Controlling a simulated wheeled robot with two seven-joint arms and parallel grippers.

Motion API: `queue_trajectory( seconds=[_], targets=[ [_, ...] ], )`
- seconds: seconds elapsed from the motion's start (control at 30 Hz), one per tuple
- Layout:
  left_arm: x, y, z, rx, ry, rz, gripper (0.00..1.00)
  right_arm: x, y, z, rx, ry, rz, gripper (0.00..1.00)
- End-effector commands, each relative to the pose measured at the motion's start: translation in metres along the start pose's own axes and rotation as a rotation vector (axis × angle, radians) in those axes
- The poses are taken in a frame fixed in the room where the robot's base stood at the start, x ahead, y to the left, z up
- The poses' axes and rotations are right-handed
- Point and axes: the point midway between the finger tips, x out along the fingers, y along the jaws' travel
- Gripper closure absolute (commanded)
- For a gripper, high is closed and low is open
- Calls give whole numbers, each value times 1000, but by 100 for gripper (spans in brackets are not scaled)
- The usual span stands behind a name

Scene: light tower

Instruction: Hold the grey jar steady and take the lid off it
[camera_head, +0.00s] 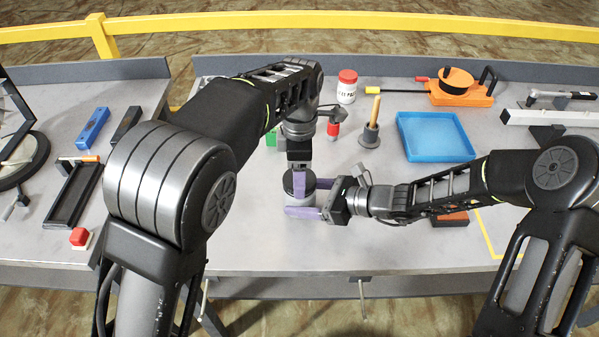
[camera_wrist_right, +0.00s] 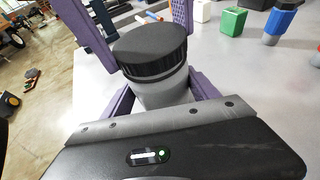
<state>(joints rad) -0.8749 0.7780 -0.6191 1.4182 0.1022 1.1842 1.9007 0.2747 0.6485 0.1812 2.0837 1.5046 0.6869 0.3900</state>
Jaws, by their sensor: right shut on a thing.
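The grey jar (camera_wrist_right: 165,90) stands upright on the table with its black ribbed lid (camera_wrist_right: 150,50) on. In the head view the jar (camera_head: 301,198) is partly hidden by my grippers. My right gripper (camera_head: 303,198) comes in from the right, with purple fingers on both sides of the jar body, shut on it below the lid. My left gripper (camera_head: 299,186) points down from above at the lid. In the wrist view its two purple fingers stand apart on either side of the lid; whether they touch it is hard to tell.
A blue tray (camera_head: 434,137), a wooden-handled tool in a grey stand (camera_head: 371,133), a white jar with red lid (camera_head: 347,86) and an orange reel (camera_head: 459,88) stand behind and right. A green block (camera_wrist_right: 233,21) is near the jar. The front of the table is clear.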

Motion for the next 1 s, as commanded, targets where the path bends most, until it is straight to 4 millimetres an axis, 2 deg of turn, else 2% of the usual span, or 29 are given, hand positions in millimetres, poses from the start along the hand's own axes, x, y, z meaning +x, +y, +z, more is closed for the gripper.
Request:
queue_trajectory(
  seconds=[1.0],
  targets=[
    [-22,0,0,1,0,-1,82,0,0,0,0,0,0,100]
  ],
)
